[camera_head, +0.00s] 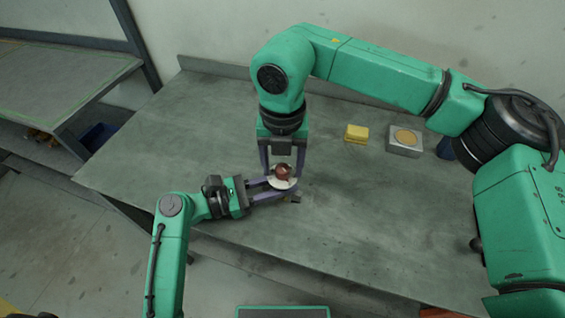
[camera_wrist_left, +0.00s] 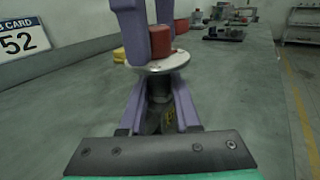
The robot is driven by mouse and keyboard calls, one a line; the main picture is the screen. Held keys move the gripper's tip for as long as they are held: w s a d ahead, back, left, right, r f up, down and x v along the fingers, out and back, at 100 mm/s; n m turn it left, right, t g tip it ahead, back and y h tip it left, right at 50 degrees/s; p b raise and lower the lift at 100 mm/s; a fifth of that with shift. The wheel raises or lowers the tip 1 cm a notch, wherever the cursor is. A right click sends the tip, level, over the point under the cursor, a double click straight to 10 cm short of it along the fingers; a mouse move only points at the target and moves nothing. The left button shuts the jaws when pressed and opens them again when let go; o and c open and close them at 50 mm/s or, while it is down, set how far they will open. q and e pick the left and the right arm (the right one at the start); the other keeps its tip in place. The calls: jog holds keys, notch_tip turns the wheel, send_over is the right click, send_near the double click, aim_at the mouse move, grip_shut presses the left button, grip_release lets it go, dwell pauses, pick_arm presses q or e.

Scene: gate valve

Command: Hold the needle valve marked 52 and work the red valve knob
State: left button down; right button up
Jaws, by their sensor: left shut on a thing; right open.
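The needle valve has a round red knob (camera_head: 282,171) above a pale disc (camera_head: 281,184). In the left wrist view the red knob (camera_wrist_left: 160,41), the disc (camera_wrist_left: 168,63) and the dark body (camera_wrist_left: 160,88) stand upright. My left gripper (camera_head: 272,191) is shut on the valve body below the disc, its purple fingers on either side. My right gripper (camera_head: 283,167) comes down from above, open, with its fingers on either side of the knob; contact with the knob cannot be told. No number is readable on the valve itself.
A yellow block (camera_head: 356,133) and a grey box with a tan round top (camera_head: 404,141) stand at the back of the bench (camera_head: 370,210). A shelf (camera_head: 60,85) is at left. The bench right of the grippers is clear.

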jog(key=shift+c, duration=0.3)
grip_shut()
